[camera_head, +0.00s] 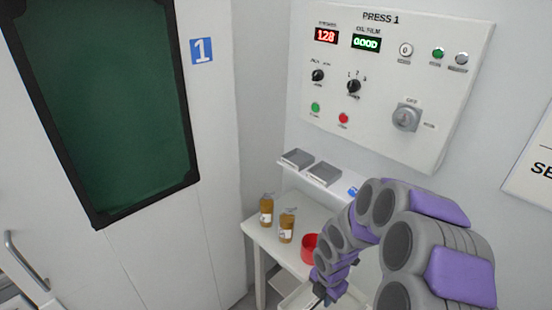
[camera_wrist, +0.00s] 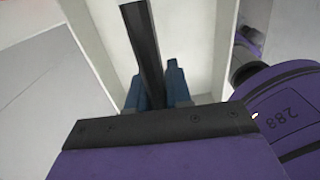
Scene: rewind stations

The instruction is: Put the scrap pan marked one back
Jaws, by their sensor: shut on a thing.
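A pale, box-like pan (camera_wrist: 85,45) fills the upper middle of the wrist view, with a dark bar-shaped handle (camera_wrist: 143,45) across it. I take it for the scrap pan; no number on it shows. My gripper (camera_wrist: 158,88) has its blue fingers on either side of the bar and is shut on it. In the head view my gripper (camera_head: 323,297) is low at the bottom edge, beside a pale pan edge (camera_head: 292,300). My arm hides much of the pan there.
A white table (camera_head: 262,238) holds two brown bottles (camera_head: 266,211) and a red round container (camera_head: 309,248). Above it, a narrow shelf carries two grey trays (camera_head: 324,174). The PRESS 1 panel (camera_head: 390,75) is on the wall. A door with a blue "1" sign (camera_head: 202,50) stands left.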

